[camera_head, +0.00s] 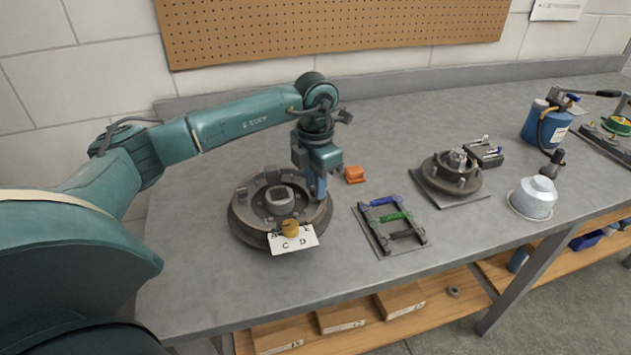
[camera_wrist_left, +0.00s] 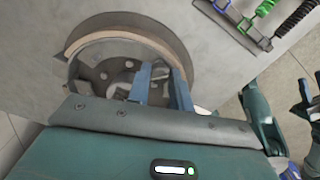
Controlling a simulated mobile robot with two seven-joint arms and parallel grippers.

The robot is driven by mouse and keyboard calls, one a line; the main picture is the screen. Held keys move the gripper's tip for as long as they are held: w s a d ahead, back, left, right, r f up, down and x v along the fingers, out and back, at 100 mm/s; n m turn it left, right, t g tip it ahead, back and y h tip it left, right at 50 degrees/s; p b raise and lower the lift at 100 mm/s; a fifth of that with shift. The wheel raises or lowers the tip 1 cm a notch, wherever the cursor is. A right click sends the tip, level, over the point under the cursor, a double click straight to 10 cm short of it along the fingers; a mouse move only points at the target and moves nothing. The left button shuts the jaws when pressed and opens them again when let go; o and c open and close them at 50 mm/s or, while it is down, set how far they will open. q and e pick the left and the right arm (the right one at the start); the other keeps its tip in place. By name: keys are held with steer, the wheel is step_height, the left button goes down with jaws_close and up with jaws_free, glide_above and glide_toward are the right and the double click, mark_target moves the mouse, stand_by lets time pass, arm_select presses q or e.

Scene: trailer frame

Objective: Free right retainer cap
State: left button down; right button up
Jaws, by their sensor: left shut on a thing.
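The round brake assembly (camera_head: 243,232) lies on the bench at the left, with a grey hub (camera_head: 281,198) in its middle. My left gripper (camera_head: 319,193) points down at its right side. In the left wrist view, its blue fingers (camera_wrist_left: 161,88) reach into the assembly (camera_wrist_left: 88,52), shut on a small grey part (camera_wrist_left: 160,74). I take this part to be the right retainer cap, but the fingers hide most of it.
A lettered card (camera_head: 298,242) with a yellow-orange piece (camera_head: 290,227) sits at the assembly's front. An orange block (camera_head: 355,174) and a tray of coloured springs (camera_head: 372,236) lie to the right. Farther right are a second hub (camera_head: 452,177) and a silver can (camera_head: 537,197).

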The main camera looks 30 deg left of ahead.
arm_select(q)
steer(key=n, duration=0.5)
steer(key=shift+r+n, duration=0.1)
steer(key=shift+n, duration=0.2)
steer(key=shift+n+p, duration=0.35)
steer(key=shift+n, duration=1.55)
steer(key=c, duration=1.3)
jaws_free()
steer(key=shift+o, duration=0.2)
step_height(320, 180, up, 13)
steer(key=shift+b, duration=0.35)
